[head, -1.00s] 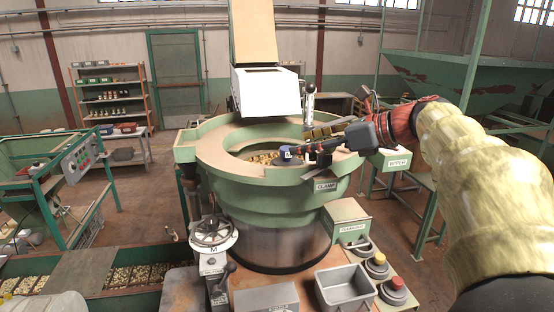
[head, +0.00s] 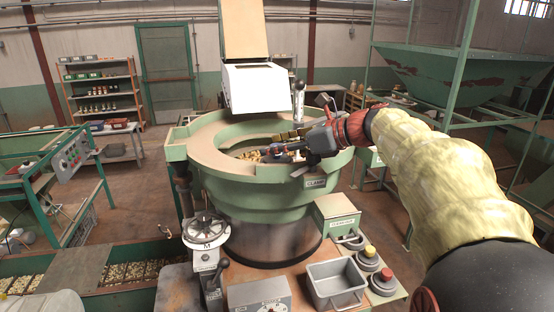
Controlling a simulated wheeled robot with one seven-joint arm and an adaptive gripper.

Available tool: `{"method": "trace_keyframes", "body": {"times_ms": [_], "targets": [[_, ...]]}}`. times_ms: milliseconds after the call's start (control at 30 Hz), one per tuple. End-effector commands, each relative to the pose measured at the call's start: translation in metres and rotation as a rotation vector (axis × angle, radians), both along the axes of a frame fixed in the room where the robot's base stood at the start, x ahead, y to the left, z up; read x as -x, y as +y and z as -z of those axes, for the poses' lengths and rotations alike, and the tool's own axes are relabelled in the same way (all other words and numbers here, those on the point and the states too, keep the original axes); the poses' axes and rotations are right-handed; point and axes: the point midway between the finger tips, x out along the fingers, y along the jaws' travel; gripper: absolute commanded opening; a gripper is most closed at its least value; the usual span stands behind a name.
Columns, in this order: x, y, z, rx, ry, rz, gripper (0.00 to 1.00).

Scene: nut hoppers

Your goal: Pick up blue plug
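A small blue part, apparently the blue plug (head: 274,150), shows at the inner right side of the green bowl feeder (head: 205,158), by the bowl's rim. My gripper (head: 284,151) comes in from the right over the bowl's rim, with its dark fingers at the blue part. The fingers partly cover it. At this size I cannot tell whether they are apart or closed on it.
A white hopper chute (head: 256,88) hangs above the bowl. An upright lever (head: 299,100) stands behind my gripper. In front are a handwheel (head: 206,228), a grey metal tray (head: 336,286) and a push-button (head: 383,282). Nuts lie inside the bowl.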

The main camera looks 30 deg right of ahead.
Motion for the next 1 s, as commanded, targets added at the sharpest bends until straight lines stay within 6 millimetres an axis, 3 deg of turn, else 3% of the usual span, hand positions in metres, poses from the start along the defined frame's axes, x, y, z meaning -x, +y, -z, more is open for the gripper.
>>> {"method": "trace_keyframes", "body": {"times_ms": [667, 1000], "targets": [[0.0002, 0.0000, -0.0004, 0.000, 0.000, 0.000, 0.01], [0.0002, 0.0001, -0.0015, 0.000, -0.001, 0.000, 0.00]]}}
